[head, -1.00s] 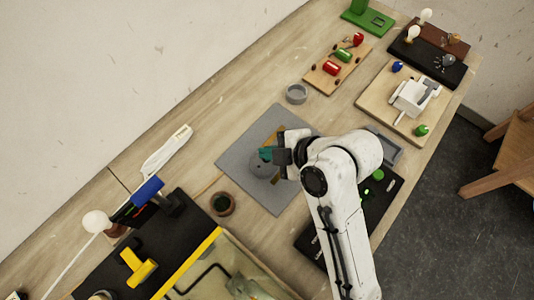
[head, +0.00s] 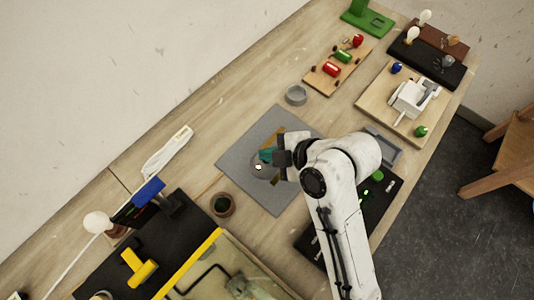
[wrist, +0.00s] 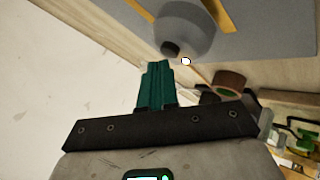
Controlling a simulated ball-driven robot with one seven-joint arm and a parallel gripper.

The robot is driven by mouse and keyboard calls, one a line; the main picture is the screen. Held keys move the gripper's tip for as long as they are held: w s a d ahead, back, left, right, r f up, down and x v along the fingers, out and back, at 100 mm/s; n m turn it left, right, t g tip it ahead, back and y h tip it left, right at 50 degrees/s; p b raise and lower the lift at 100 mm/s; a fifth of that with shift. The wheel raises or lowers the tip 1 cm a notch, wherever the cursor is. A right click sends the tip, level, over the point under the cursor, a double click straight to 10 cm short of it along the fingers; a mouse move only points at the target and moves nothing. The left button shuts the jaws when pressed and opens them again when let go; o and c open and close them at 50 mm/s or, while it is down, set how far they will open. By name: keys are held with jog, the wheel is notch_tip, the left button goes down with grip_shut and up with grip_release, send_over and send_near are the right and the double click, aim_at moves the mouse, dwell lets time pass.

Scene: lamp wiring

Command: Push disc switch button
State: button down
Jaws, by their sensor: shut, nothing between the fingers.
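The disc switch (head: 262,171) is a round grey piece on a flat grey plate (head: 240,150) in the middle of the bench. A small bright white spot shows on it. In the wrist view the disc switch (wrist: 187,25) shows near the top, with a dark round button (wrist: 170,48) on its near side and the white spot (wrist: 186,61) at its lower edge. My gripper (head: 265,154) has teal fingers, closed together and empty, over the disc. In the wrist view my gripper (wrist: 157,68) points at the dark button's side. I cannot tell whether the tips touch it.
A white power strip (head: 167,152) lies to the left. Boards with bulbs and switches fill the far right, and a black board with a yellow piece (head: 139,267) the near left.

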jog(key=shift+r, duration=0.15)
notch_tip(320, 180, up, 5)
jog(key=p, duration=0.4)
jog(key=shift+f, duration=0.2)
jog(key=shift+r+p, duration=0.35)
jog(key=shift+r, duration=0.35)
